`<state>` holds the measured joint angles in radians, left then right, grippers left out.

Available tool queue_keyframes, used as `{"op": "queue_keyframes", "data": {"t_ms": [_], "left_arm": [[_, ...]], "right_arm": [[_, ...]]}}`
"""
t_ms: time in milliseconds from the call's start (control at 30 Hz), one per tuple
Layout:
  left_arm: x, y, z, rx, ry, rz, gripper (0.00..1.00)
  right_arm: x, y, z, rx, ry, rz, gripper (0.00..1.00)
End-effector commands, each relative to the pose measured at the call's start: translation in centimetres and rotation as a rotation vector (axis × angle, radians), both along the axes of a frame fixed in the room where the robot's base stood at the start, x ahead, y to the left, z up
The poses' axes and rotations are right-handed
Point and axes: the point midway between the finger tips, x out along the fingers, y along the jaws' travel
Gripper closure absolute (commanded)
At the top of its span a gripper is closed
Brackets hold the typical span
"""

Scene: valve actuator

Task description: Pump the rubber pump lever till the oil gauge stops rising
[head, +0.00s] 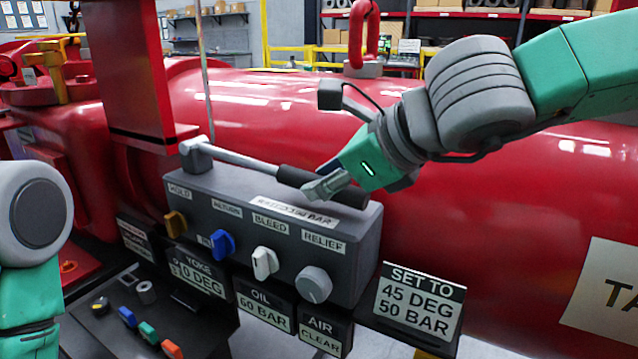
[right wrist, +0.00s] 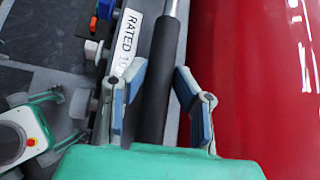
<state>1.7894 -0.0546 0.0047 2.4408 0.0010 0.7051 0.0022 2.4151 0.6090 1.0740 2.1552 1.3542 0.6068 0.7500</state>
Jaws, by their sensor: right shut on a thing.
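The pump lever is a metal rod with a black rubber grip (head: 293,176). It runs from a pivot at the left of the grey control box (head: 345,268) and lies low above the box's top. My right gripper (head: 325,187) is shut on the rubber grip near its outer end. In the right wrist view the grip (right wrist: 160,80) runs between the two fingers (right wrist: 156,100). The oil gauge is a dark display (head: 265,307) below the box, and it seems to read 60 BAR.
Orange, blue and white knobs and a grey round knob (head: 314,284) sit on the box's front. A sign (head: 418,300) says SET TO 45 DEG 50 BAR. Yoke (head: 197,274) and air (head: 324,330) displays flank the oil gauge. A large red cylinder (head: 520,215) lies behind the box.

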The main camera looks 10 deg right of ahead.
Motion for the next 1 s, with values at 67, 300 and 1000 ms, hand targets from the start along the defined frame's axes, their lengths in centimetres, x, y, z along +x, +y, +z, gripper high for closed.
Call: {"op": "queue_keyframes", "data": {"t_ms": [67,300,1000], "left_arm": [[0.0,0.0,0.0,0.0,0.0,0.0,0.61],[0.0,0.0,0.0,0.0,0.0,0.0,0.61],[-0.1,0.0,0.1,0.0,-0.002,0.0,0.61]], "right_arm": [[0.2,-0.4,-0.5,-0.009,0.008,-0.012,1.0],[0.1,-0.2,-0.3,-0.007,0.007,-0.008,0.56],[-5.0,-4.8,5.2,-0.001,0.002,-0.008,0.56]]}}
